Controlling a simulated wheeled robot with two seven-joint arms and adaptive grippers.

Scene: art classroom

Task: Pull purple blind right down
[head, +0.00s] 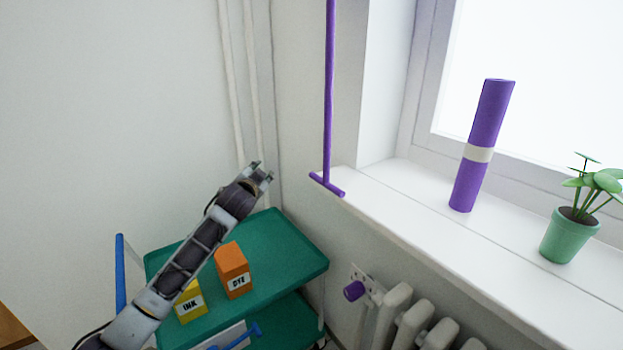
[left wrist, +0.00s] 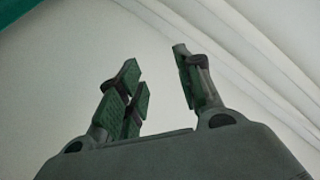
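A purple pull cord (head: 329,90) hangs in the head view beside the window recess, with a short purple crossbar handle (head: 327,185) at its lower end near the sill's left corner. The blind itself is not in view. My left gripper (head: 262,171) is left of the handle and apart from it, above the green cart. In the left wrist view my left gripper (left wrist: 160,88) is open, with nothing between its fingers. The cord and handle do not show in that view. My right gripper is not in view.
A green cart (head: 300,262) holds an orange DYE box (head: 232,270) and a yellow INK box (head: 190,302). The white sill (head: 420,222) carries a purple roll (head: 483,145) and a potted plant (head: 570,237). A radiator (head: 412,325) with a purple knob (head: 354,290) is below. Pipes (head: 240,90) run up the wall.

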